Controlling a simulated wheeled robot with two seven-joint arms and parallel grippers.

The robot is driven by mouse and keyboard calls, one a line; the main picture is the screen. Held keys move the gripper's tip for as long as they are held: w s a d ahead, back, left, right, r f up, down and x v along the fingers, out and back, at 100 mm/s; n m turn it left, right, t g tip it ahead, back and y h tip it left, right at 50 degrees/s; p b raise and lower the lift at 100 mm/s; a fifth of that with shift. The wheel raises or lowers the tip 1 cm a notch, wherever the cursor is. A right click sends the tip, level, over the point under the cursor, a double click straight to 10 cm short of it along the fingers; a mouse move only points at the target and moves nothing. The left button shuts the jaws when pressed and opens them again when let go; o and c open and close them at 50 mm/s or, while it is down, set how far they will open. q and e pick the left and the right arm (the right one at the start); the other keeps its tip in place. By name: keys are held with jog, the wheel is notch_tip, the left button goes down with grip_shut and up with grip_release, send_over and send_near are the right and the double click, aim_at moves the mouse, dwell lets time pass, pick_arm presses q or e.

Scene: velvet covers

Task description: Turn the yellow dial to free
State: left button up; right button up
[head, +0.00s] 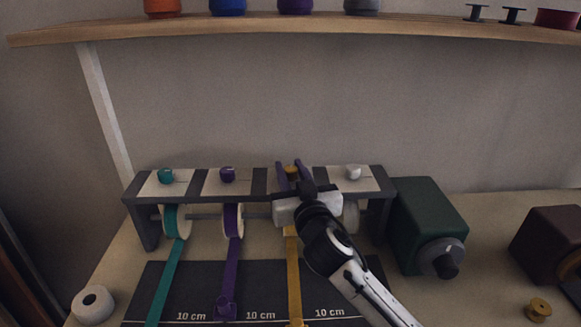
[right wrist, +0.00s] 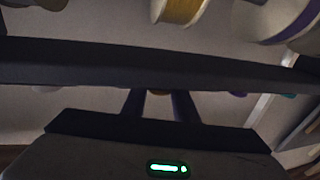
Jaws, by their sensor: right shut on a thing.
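The yellow dial (head: 291,169) sits on top of the dark rack (head: 257,181), third from the left in the row. My right gripper (head: 290,172) has a finger on each side of it and is shut on it. Only a bit of the dial shows between the fingers, so its setting cannot be read. In the right wrist view a sliver of the dial (right wrist: 158,92) shows between the fingers. The yellow ribbon (head: 293,270) runs down from below the dial. My left gripper is not in view.
Teal (head: 166,175), purple (head: 227,174) and white (head: 353,172) dials share the rack. A green box (head: 428,225) with a knob stands close on the right. A shelf (head: 250,27) with several spools is above. A white roll (head: 93,304) lies at front left.

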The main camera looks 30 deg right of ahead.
jog(key=shift+n+t+y+p, duration=0.3)
jog(key=shift+n+y+p, duration=0.7)
jog(key=shift+y, duration=0.7)
jog(key=o, duration=1.1)
jog(key=shift+c, duration=0.2)
jog(key=s+b, duration=0.1)
jog(key=s, duration=0.9)
jog(key=shift+s+a+b, duration=0.15)
jog(key=shift+a+b, duration=0.05)
jog(key=shift+b, duration=0.1)
